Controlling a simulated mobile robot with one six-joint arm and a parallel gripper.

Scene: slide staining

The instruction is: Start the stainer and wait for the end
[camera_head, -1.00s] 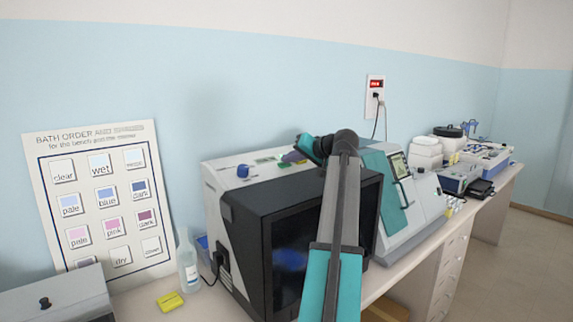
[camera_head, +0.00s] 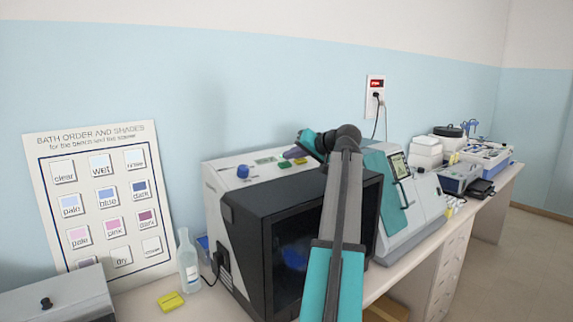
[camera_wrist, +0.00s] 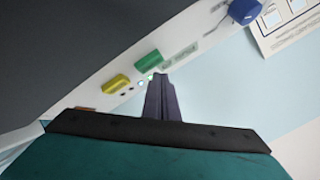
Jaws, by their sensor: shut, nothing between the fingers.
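The stainer (camera_head: 240,205) is a white box with a black glossy front on the bench. Its top panel carries a blue knob (camera_head: 243,171), a small display (camera_head: 265,160), a green button (camera_head: 284,164) and a yellow button (camera_head: 300,161). In the wrist view the green button (camera_wrist: 148,61) and yellow button (camera_wrist: 117,84) stand on the panel, with a small lit green light beside them. My gripper (camera_wrist: 158,78) is shut and empty, its tips close to the panel edge near the green button. I cannot tell whether it touches. In the head view my gripper (camera_head: 292,153) is above the panel.
A clear bottle (camera_head: 188,264) and a yellow block (camera_head: 171,301) are left of the stainer. A bath order chart (camera_head: 100,200) leans on the wall. A grey-white machine with a screen (camera_head: 410,215) stands to the right.

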